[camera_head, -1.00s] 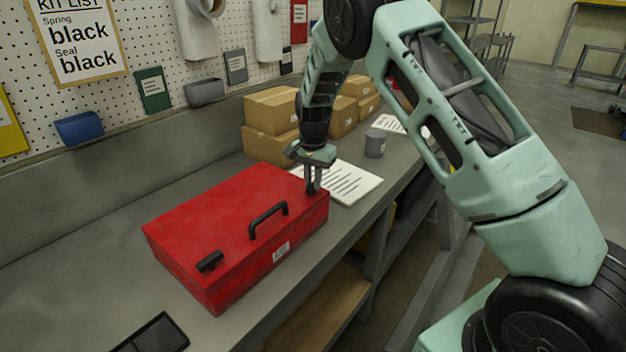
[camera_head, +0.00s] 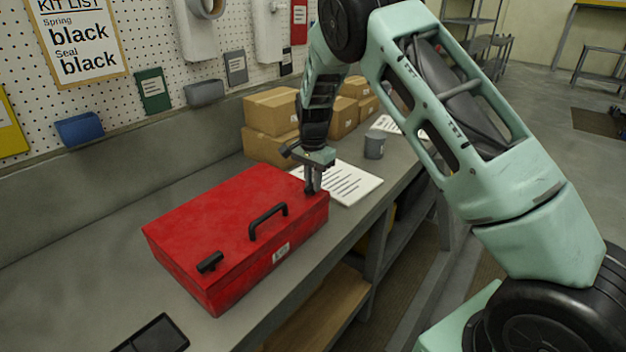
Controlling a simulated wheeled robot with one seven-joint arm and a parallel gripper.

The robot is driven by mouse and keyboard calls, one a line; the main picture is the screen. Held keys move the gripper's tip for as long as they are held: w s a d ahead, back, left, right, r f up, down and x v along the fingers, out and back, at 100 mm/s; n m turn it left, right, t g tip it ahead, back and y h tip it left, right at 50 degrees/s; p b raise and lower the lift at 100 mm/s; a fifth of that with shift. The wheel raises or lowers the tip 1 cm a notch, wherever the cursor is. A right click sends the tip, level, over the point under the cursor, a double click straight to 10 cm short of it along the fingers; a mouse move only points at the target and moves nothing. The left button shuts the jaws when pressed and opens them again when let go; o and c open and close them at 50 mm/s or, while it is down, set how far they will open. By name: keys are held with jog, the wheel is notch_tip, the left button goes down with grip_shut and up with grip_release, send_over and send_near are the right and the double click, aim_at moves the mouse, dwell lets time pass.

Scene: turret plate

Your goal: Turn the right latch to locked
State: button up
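A red toolbox (camera_head: 205,222) lies closed on the grey workbench. Its black carry handle (camera_head: 268,220) is on the front part of the lid. The left latch (camera_head: 210,262) is a black bar near the lid's left front corner. My gripper (camera_head: 312,187) points down at the lid's right front corner, where the right latch would be. The right latch is hidden behind or between the fingers, so its angle cannot be seen. The fingers look close together, but I cannot tell whether they are shut on the latch.
A printed sheet (camera_head: 347,184) lies behind the toolbox's right end. Cardboard boxes (camera_head: 270,112) and a grey cup (camera_head: 374,145) stand further back. A black tray (camera_head: 155,336) lies at the front left. Bare bench (camera_head: 60,270) is left of the toolbox.

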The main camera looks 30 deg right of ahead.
jog(key=o, duration=0.4)
jog(key=shift+c, duration=0.2)
jog(key=shift+r, duration=0.15)
notch_tip(320, 180, up, 17)
jog(key=b, duration=0.4)
jog(key=shift+r, duration=0.2)
jog(key=shift+s+d, duration=0.1)
jog(key=s+a+f+n+y+b, duration=0.1)
jog(key=s+a+f+n, duration=0.2)
jog(key=s+a+n, duration=0.5)
jog(key=s+a+f+n+y+b, duration=0.1)
jog(key=s+a+f+n, duration=0.15)
jog(key=s+a, duration=0.8)
jog(key=s+a+f+n, duration=0.1)
jog(key=s+f+n, duration=0.1)
jog(key=s, duration=0.5)
jog(key=s+a+f+n+h, duration=0.1)
jog(key=s+f+n, duration=0.1)
jog(key=s+n, duration=0.3)
jog(key=s+a+f+n+b, duration=0.1)
jog(key=s+n, duration=0.3)
jog(key=s, duration=0.5)
jog(key=shift+s+a+f, duration=0.15)
jog(key=shift+a+f, duration=0.25)
jog(key=shift+f, duration=0.5)
